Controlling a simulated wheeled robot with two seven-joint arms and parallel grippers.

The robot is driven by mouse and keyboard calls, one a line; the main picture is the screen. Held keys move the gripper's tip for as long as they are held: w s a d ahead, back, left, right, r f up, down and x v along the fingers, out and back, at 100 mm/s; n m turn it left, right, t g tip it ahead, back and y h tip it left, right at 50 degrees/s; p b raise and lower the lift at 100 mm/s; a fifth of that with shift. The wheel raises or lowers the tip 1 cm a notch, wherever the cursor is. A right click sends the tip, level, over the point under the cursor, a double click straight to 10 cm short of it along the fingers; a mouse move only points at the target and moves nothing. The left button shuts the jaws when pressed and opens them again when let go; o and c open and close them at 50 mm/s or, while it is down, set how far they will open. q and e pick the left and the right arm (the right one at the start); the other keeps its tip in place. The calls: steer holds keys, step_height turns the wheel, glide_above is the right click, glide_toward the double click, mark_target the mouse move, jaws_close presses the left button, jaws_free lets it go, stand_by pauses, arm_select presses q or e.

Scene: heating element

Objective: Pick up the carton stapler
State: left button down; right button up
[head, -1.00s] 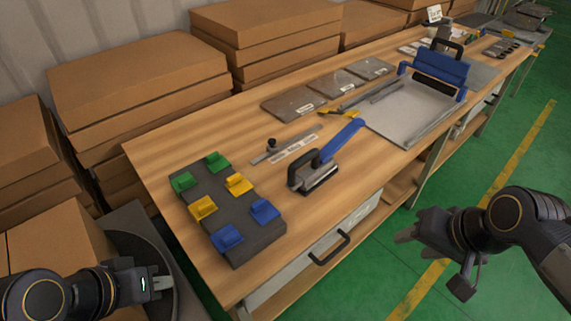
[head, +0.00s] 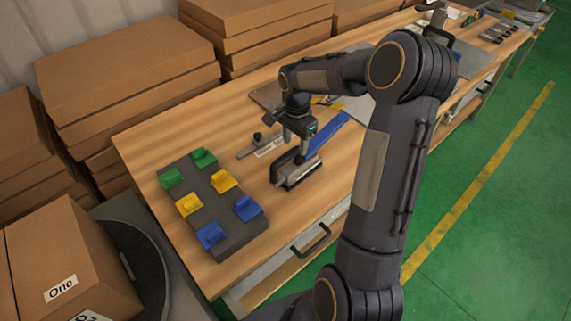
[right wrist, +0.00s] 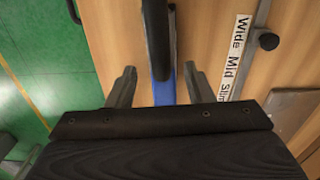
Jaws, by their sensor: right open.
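The carton stapler (head: 295,171), with a black looped handle, a dark base and a long blue arm, rests on the wooden workbench (head: 150,150) near its front edge. My right gripper (head: 301,150) is over it, pointing down, and hides part of its top. In the right wrist view, the open fingers of my right gripper (right wrist: 160,82) stand on either side of the stapler's blue arm (right wrist: 163,92) and black handle, with gaps on both sides. Whether the fingers reach down to handle height is hard to tell. My left gripper is out of view.
A dark block with green, yellow and blue holders (head: 208,205) lies left of the stapler. A metal ruler with a labelled strip (right wrist: 237,55) lies close behind it. Stacked cardboard boxes (head: 125,85) line the wall. My right arm covers much of the right bench.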

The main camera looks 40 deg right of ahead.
mark_target(297, 147)
steer(key=f, duration=0.2)
steer(key=f+p, duration=0.1)
steer(key=f, duration=0.2)
steer(key=shift+d+f+p, duration=0.3)
steer(key=shift+p, duration=0.1)
steer(key=shift+w+f, duration=0.1)
steer(key=shift+f, duration=0.3)
jaws_close()
steer(key=shift+w+r, duration=0.1)
steer(key=shift+r, duration=0.05)
stand_by(0.6)
